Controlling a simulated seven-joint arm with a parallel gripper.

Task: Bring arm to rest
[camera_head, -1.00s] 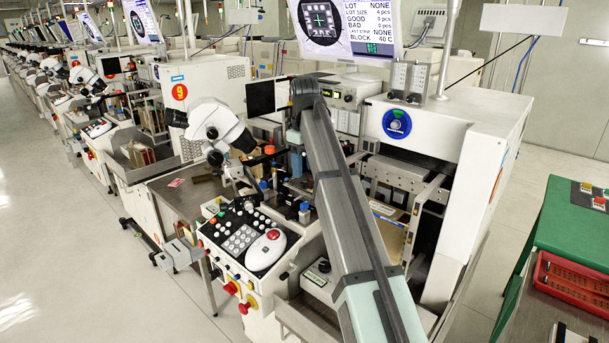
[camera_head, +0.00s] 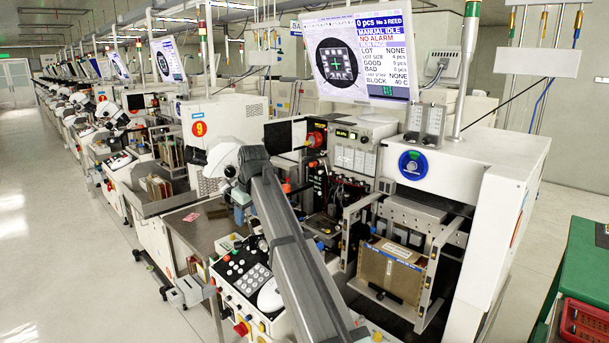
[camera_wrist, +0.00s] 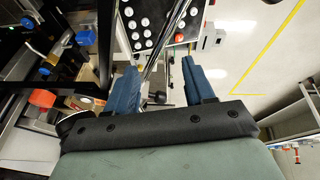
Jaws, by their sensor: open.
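My arm (camera_head: 290,250) rises from the bottom of the head view and leans up and left across the front of the wire bonding machine. It covers part of the control panel. My gripper is mostly hidden behind the arm there. In the wrist view my gripper (camera_wrist: 160,82) has two blue fingers standing well apart, with nothing held between them. A control panel with white buttons (camera_wrist: 150,20) shows beyond the fingertips; how near they are to it I cannot tell.
The machine has a monitor (camera_head: 352,58) above, an open rack bay with a brown magazine (camera_head: 390,275) at right, and a white microscope (camera_head: 222,158) partly behind my arm. A green-topped table (camera_head: 585,265) with a red tray (camera_head: 583,322) stands at far right. Floor at left is clear.

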